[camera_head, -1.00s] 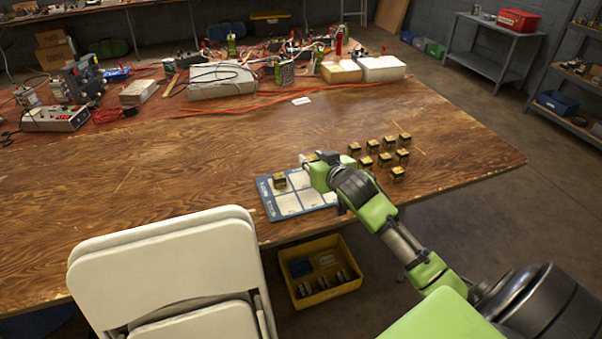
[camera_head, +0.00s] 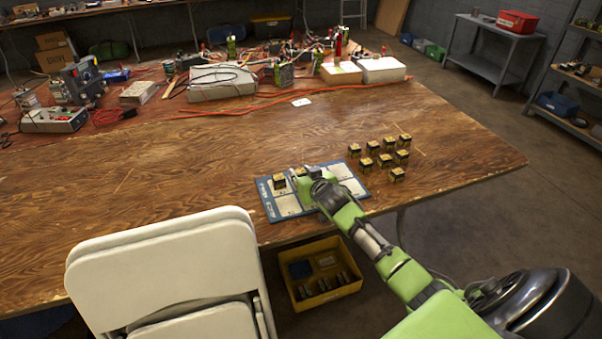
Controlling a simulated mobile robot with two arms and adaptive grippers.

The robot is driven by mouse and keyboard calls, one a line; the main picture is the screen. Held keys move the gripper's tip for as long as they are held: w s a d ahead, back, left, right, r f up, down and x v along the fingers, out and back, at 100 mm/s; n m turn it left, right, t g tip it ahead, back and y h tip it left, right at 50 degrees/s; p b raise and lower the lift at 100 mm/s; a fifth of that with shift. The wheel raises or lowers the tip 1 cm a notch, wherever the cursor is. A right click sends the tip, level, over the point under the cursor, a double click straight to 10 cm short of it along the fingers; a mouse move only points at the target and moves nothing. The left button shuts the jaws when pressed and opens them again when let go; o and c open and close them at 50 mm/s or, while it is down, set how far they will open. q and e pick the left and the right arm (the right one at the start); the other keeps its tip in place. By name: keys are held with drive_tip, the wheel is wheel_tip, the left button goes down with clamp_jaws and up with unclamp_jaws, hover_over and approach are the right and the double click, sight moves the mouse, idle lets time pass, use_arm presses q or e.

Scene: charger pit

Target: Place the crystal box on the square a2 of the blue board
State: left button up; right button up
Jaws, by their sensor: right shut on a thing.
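The blue board (camera_head: 266,202) with white squares lies near the table's front edge. One small black and gold crystal box (camera_head: 279,182) stands on its back left square. My right gripper (camera_head: 298,182) is low over the left half of the board, just right of that box. It is shut on a crystal box, which the gripper and wrist hide. My arm also covers the middle of the board. More crystal boxes (camera_head: 384,160) stand in rows to the right of the board. My left gripper is not in view.
A white folding chair (camera_head: 165,260) stands at the table's front, left of the board. A yellow bin (camera_head: 330,296) sits below the table edge. Cables, white boxes (camera_head: 220,82) and tools crowd the table's back. The wooden table (camera_head: 170,185) is clear left of the board.

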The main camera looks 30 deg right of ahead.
drive_tip(key=o, duration=0.9)
drive_tip(key=shift+r, duration=0.1)
drive_tip(key=p+v, duration=0.1)
drive_tip(key=v, duration=1.1)
